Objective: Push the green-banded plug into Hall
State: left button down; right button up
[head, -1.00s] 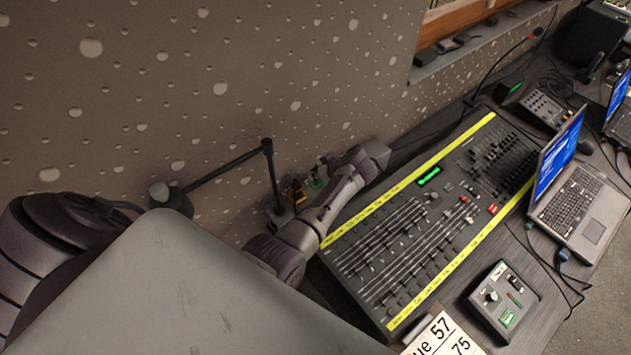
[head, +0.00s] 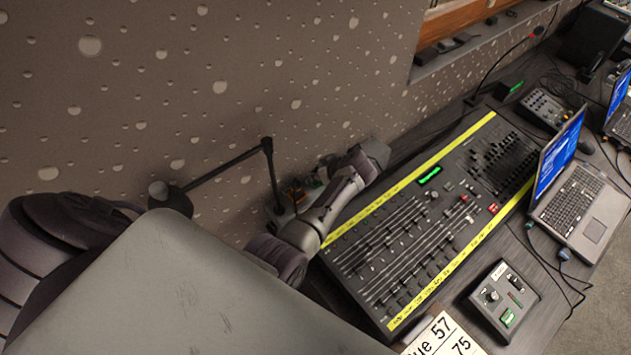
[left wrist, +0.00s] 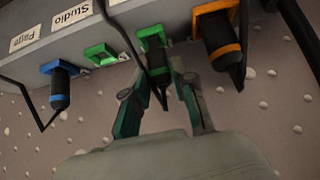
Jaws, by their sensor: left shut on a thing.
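The green-banded plug (left wrist: 157,67) is a dark plug with a green band, in the middle of the left wrist view. Labels reading Page and Studio (left wrist: 72,14) show on the box; no Hall label is readable. In the head view my left arm mostly hides the plug. My right gripper is not in view.
A blue-banded plug (left wrist: 60,87) and an orange-banded plug (left wrist: 222,42) flank the green one, with cables hanging close. In the head view, a fader desk (head: 400,250), a laptop (head: 575,205) and a small control box (head: 503,300) stand right of my arm. The wall is behind.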

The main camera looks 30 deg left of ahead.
pick_arm(q)
jog(key=shift+f, duration=0.6)
dwell(0.6)
jog(key=shift+s+d+f, duration=0.1)
jog(key=shift+s+f, duration=0.05)
jog(key=shift+f, duration=0.1)
dwell(0.9)
jog(key=c, duration=0.9)
grip_release()
jog(key=shift+r, duration=0.1)
jog(key=shift+c, duration=0.9)
